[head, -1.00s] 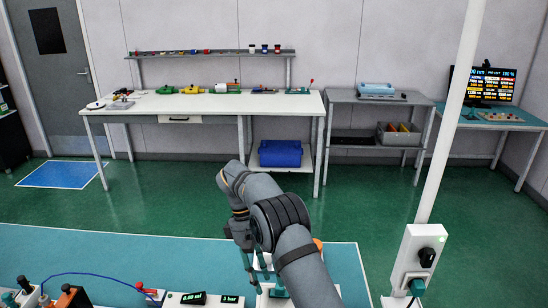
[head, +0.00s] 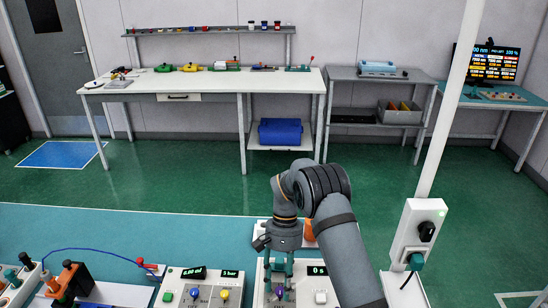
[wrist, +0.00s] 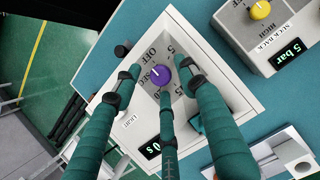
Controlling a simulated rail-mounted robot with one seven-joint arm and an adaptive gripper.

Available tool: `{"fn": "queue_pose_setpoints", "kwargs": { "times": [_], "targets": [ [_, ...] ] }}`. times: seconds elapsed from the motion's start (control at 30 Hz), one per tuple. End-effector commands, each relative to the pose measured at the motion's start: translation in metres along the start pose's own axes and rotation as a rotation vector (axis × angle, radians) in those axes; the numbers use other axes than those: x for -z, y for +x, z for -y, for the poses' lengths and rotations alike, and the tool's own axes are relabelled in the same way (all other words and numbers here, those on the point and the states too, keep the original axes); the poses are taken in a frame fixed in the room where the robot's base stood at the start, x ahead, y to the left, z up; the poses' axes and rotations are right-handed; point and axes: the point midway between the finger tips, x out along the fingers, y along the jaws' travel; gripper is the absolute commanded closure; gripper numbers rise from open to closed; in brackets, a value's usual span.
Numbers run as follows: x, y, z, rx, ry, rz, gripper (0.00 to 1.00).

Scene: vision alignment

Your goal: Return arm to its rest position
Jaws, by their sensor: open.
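My gripper (head: 279,278) hangs pointing down at the front bench, over a white control box (head: 303,288). In the wrist view the open teal fingers (wrist: 160,88) spread around a purple knob (wrist: 160,75) on the same box (wrist: 205,55). The knob stands between the fingertips in the picture; whether any finger touches it I cannot tell. Nothing is held. The box has an OFF mark, a "LIGHT" label and a small display reading 0 s. My arm hides part of the box in the head view.
A second white box (head: 203,287) with coloured knobs and displays stands close to the left. Farther left are a blue cable (head: 100,249) and orange-and-black parts. A white post (head: 440,130) with a socket unit (head: 419,235) stands to the right. Green floor is clear behind the bench.

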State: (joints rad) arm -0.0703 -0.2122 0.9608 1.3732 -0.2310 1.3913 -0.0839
Motion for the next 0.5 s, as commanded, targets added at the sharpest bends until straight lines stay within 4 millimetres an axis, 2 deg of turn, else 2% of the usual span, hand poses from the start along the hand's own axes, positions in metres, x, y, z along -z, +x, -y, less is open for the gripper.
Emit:
{"fn": "queue_pose_setpoints", "kwargs": {
  "times": [0.3,0.5],
  "targets": [
    [-0.0005,0.0039,-0.0062,0.228,0.547,-0.001,0.58],
    [-0.0026,0.0032,-0.007,0.33,0.795,-0.001,0.58]
  ]
}}
